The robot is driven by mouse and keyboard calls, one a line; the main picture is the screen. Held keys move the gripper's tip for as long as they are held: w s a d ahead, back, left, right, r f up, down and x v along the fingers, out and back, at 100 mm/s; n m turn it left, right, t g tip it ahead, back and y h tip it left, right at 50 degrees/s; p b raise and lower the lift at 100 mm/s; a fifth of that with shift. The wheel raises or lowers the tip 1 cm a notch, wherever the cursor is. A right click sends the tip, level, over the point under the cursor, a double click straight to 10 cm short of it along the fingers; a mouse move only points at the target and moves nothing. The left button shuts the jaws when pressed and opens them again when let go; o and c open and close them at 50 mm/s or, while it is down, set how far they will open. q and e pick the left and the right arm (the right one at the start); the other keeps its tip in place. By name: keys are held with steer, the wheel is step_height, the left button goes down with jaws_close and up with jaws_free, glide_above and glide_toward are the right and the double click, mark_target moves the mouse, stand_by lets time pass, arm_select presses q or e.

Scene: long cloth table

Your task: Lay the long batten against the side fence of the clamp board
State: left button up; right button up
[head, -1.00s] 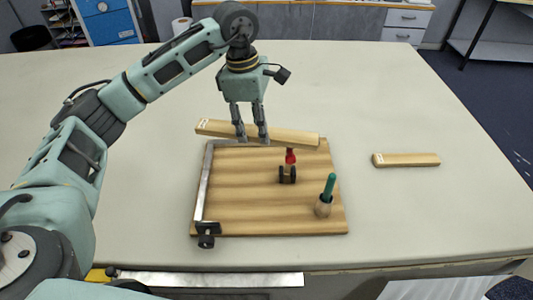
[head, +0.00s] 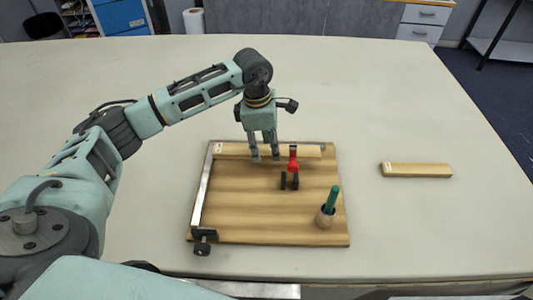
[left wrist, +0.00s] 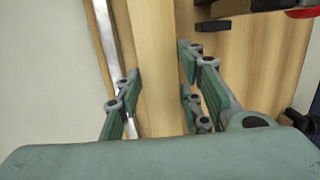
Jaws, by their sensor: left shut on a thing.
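The long batten (head: 232,150) is a pale wooden bar lying lengthwise along the back edge of the wooden clamp board (head: 245,215). A metal strip (head: 203,185) runs up the board's left side, and another thin one runs along the back, just behind the batten. My left gripper (head: 265,157) points down, its fingers shut on the batten near its middle. In the left wrist view the batten (left wrist: 152,25) runs between my fingers, beside a metal strip (left wrist: 107,30) with a narrow gap visible. Whether the batten rests fully on the board I cannot tell. My right gripper is not in view.
A red-handled clamp (head: 293,160) stands just in front of the batten, right of my gripper. A green-handled tool (head: 328,210) stands at the board's front right. A black clamp (head: 204,236) sits at its front-left corner. A shorter batten (head: 416,170) lies right of the board.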

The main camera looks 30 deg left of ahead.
mark_target(265, 149)
arm_select(q)
steer(key=shift+s+f, duration=0.1)
steer(key=shift+f, duration=0.45)
step_height(265, 149, down, 3)
steer(key=shift+f+p, duration=0.1)
steer(key=shift+p, duration=0.5)
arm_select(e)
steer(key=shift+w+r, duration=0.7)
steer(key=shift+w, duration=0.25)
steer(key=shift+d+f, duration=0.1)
arm_select(q)
steer(key=shift+f+b, duration=0.2)
steer(key=shift+b, duration=0.15)
steer(key=o, duration=1.3)
steer(key=shift+r, duration=0.1)
steer(key=shift+c, duration=0.2)
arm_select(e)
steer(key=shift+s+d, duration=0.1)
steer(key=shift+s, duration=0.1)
